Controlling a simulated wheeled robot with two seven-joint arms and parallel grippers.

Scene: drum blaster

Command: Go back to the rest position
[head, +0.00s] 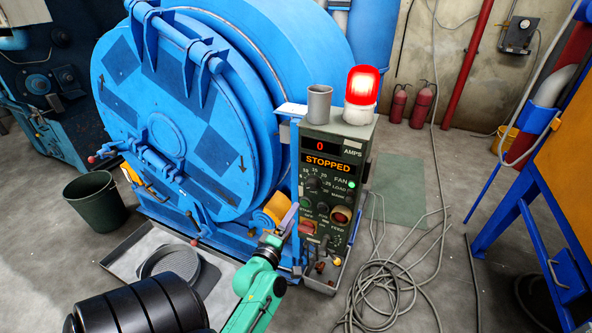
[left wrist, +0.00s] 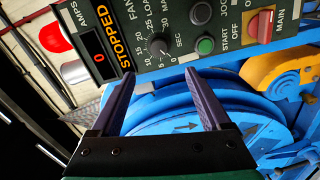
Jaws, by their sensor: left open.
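My left gripper (head: 281,224) is at the end of a green arm in the head view, in front of the lower left side of the control box (head: 333,147). In the left wrist view its two purple fingers (left wrist: 162,102) are spread with nothing between them. Beyond them are the panel's black dial (left wrist: 159,47), green start button (left wrist: 205,45) and red main switch (left wrist: 260,24). The panel display (head: 335,163) reads STOPPED and 0 amps. I see no contact between fingers and panel. My right gripper is not in view.
The blue drum machine (head: 165,130) with its round door fills the left and middle. A lit red beacon (head: 361,86) and a grey cup (head: 319,103) top the box. Coiled cables (head: 385,290) lie on the floor. A dark bin (head: 95,200) and an orange-and-blue frame (head: 535,175) flank the scene.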

